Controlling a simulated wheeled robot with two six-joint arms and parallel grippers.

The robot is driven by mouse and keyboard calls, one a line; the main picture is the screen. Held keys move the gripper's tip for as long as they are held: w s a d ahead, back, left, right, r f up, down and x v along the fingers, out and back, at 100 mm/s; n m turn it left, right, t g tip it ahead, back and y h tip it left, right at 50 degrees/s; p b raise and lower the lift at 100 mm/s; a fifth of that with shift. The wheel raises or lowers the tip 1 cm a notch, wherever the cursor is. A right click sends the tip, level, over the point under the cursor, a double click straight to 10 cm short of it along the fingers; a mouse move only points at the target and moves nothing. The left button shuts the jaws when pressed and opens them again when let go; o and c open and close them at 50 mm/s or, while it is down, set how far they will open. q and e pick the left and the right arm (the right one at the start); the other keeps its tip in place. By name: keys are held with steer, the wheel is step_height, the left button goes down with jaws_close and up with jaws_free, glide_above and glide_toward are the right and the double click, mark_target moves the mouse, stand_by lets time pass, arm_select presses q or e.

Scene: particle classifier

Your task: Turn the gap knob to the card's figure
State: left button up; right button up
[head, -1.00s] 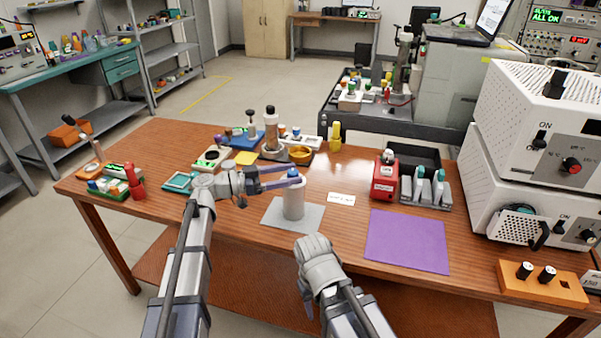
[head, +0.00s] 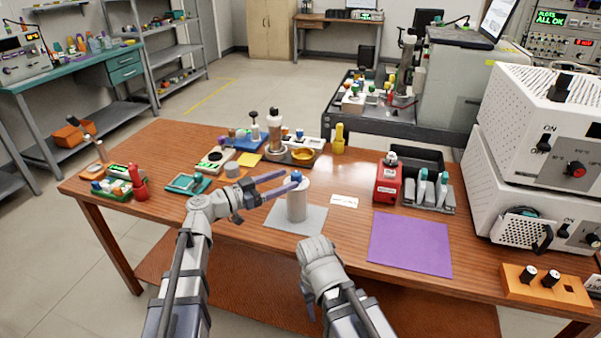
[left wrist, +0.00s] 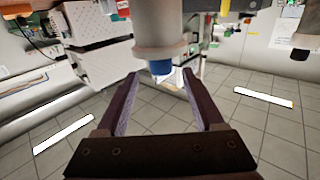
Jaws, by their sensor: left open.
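A grey cylinder (head: 297,203) stands upright on a grey mat (head: 283,219), with a small blue knob (head: 297,176) on top. A white card (head: 344,201) lies to its right; its writing is too small to read. My left gripper (head: 291,179) is open at the cylinder's top, its fingers coming in from the left. In the left wrist view the blue knob (left wrist: 160,68) shows upside down between the tips of the open gripper (left wrist: 161,76), apart from both fingers. The grey cylinder (left wrist: 160,32) is above it there. My right gripper (head: 309,300) is low at the front edge, its fingers mostly hidden.
A purple mat (head: 410,244) lies at the right, with a red device (head: 387,182) and a dark tray (head: 430,200) behind it. A gold bowl (head: 302,153) and several instruments stand behind the cylinder. An orange block with knobs (head: 545,286) is at the right edge.

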mark_target(306, 179)
arm_select(q)
steer(key=shift+t, duration=0.3)
steer(key=shift+x, duration=3.9)
steer(key=shift+f, duration=0.1)
jaws_close()
